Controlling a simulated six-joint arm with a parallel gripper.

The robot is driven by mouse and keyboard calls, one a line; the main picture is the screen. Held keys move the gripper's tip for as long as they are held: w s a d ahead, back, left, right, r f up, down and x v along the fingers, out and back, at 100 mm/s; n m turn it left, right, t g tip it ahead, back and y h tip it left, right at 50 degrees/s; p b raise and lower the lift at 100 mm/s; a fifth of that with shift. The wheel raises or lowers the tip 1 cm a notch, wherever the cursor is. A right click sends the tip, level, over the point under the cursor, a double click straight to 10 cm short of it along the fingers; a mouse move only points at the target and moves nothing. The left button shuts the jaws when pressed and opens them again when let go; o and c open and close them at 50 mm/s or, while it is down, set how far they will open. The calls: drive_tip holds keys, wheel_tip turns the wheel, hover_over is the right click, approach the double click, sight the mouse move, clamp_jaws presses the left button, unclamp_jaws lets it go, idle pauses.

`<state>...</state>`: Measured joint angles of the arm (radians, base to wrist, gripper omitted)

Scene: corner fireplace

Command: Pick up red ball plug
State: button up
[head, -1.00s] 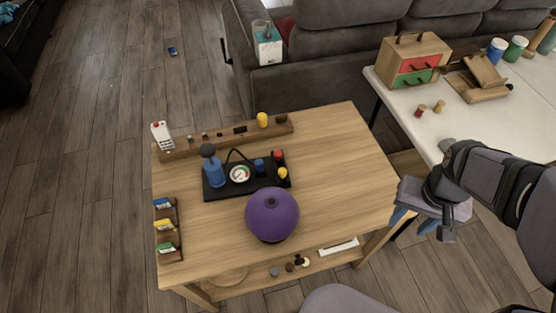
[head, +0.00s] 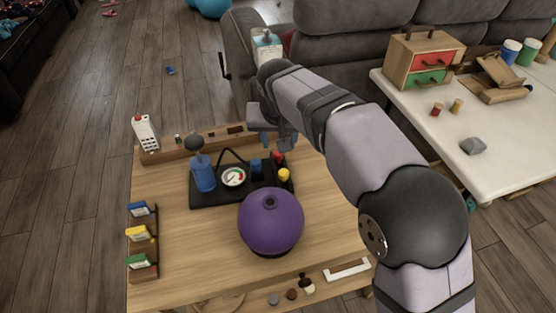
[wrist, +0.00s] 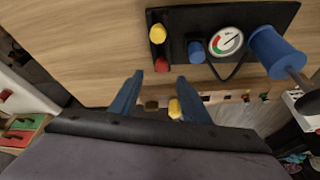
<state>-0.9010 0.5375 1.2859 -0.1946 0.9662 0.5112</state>
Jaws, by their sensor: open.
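The red ball plug (head: 279,156) sits at the back right corner of the black pump board (head: 208,199), behind a yellow ball plug (head: 283,174). In the wrist view the red ball plug (wrist: 161,65) shows just past the fingertips, roughly centred between them, next to the yellow plug (wrist: 157,33). My gripper (head: 277,141) is open and empty above the back of the table, close to the red plug. In the wrist view its two blue fingers (wrist: 160,78) are spread, apart from the plug.
The board also carries a blue pump (head: 203,174), a gauge (head: 233,176) and a blue plug (head: 256,166). A purple ball (head: 270,223) stands in front. A wooden rail (head: 180,150) runs behind. The table's right side is partly hidden by my arm.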

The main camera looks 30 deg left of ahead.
sight(278, 154)
drive_tip(key=shift+a+x, duration=0.1)
drive_tip(key=shift+x, duration=1.7)
drive_tip(key=shift+a+x, duration=0.15)
drive_tip(key=shift+x, duration=1.7)
drive_tip(key=shift+r, duration=0.15)
drive_tip(key=shift+c, duration=0.6)
drive_tip(key=c, duration=0.9)
